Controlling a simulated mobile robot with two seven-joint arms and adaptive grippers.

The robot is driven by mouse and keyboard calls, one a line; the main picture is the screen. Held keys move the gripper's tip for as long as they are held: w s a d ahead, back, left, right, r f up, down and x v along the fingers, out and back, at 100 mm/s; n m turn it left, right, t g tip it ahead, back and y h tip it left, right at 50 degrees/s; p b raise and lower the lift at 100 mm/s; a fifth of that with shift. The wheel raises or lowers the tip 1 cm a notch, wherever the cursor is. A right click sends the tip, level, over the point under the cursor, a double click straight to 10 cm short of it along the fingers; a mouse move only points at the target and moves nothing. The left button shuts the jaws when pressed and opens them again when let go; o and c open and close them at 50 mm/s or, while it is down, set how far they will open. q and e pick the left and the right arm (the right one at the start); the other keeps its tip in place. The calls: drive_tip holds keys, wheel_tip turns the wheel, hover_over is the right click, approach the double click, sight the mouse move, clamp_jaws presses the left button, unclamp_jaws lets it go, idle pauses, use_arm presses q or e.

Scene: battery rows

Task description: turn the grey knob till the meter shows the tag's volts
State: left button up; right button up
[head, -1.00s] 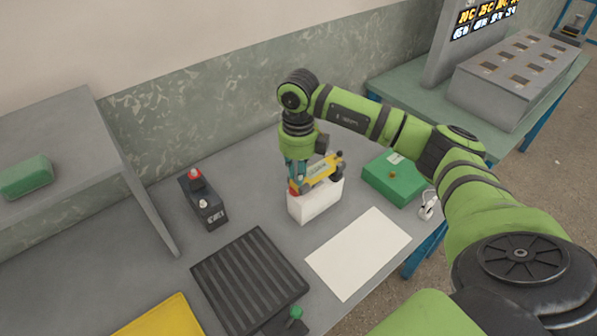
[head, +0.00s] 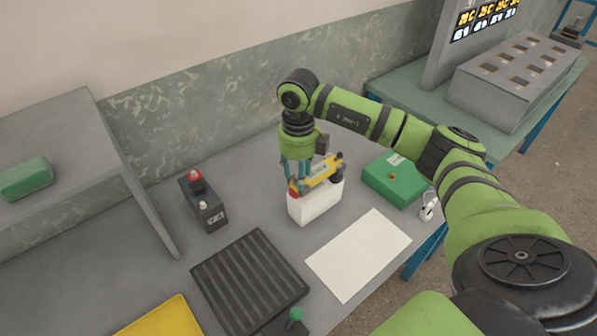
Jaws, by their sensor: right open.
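A yellow instrument (head: 322,173) with dark and red parts lies on top of a white block (head: 315,207) in the middle of the table. It looks like the meter, but its reading is too small to make out. My right gripper (head: 298,186) points down over the left end of the yellow instrument, with its fingers apart. I cannot tell whether the fingers touch it. The grey knob cannot be made out and may be hidden by the gripper. No tag with volts is readable. My left gripper is out of view.
A black battery (head: 203,201) with a red terminal stands left of the block. A green box (head: 394,180) is to the right, a ribbed black mat (head: 249,281) and white sheet (head: 358,255) in front. A yellow tray (head: 165,318) and grey shelf (head: 60,140) are at left.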

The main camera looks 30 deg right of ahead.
wheel_tip(320, 180, up, 12)
idle(0.4)
drive_tip(key=shift+f, duration=0.15)
